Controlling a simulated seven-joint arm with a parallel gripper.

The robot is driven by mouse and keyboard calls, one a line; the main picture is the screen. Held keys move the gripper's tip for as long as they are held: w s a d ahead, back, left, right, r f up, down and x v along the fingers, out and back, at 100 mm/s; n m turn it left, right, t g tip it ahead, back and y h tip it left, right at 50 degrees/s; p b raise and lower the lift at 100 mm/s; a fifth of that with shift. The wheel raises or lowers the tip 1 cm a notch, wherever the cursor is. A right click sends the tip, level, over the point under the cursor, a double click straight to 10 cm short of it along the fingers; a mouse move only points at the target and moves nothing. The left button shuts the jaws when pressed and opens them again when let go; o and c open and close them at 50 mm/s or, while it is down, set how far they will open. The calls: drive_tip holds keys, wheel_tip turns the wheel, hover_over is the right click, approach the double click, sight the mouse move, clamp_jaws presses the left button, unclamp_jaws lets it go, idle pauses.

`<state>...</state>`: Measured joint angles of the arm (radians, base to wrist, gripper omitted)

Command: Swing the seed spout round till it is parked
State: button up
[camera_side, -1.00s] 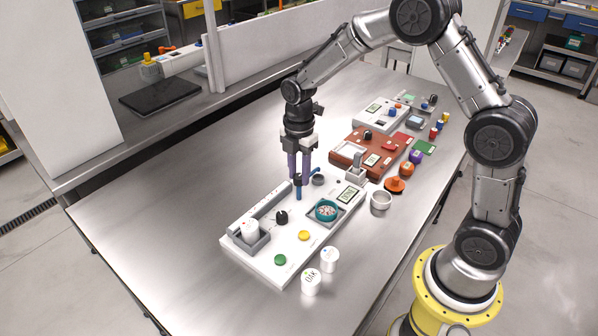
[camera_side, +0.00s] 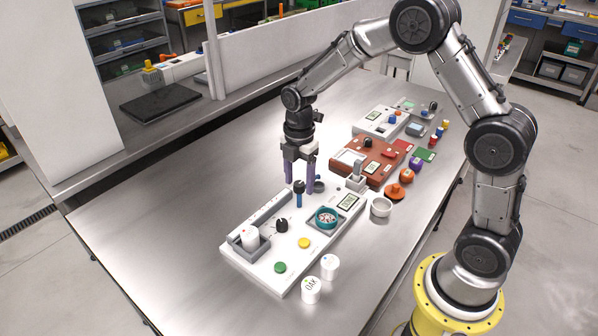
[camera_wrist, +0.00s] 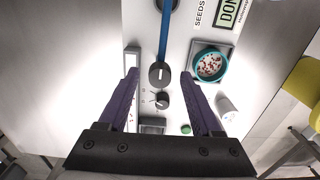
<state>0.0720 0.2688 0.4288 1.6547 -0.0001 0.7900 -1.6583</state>
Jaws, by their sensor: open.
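The seed spout is a blue bar (camera_wrist: 164,35) with a dark knob (camera_wrist: 158,75) at its near end in the wrist view. In the side view the dark knob (camera_side: 298,186) tops a blue post. My gripper (camera_side: 300,186) is open and points down, its purple fingers on either side of the knob. The wrist view shows the gripper (camera_wrist: 159,74) with gaps between knob and fingertips. A teal bowl (camera_side: 326,217) with red and white seeds sits in the white panel (camera_side: 262,262).
A brown unit (camera_side: 375,172) stands behind. The table at left is clear.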

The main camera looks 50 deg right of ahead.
wheel_tip(320, 180, up, 14)
idle(0.5)
drive_tip(key=s+a+r+m+t, duration=0.2)
drive_tip(key=s+r+m+t, duration=0.15)
drive_tip(key=s+r, duration=0.75)
drive_tip(key=s+f+m+t, duration=0.1)
drive_tip(key=s+f+m, duration=0.2)
drive_tip(key=s+m, duration=0.4)
drive_tip(key=s+a+f+m+t, duration=0.1)
drive_tip(key=s+f+m, duration=0.3)
drive_tip(key=s+m, duration=0.3)
drive_tip(key=shift+f+m, duration=0.25)
drive_tip(key=shift+m, duration=0.1)
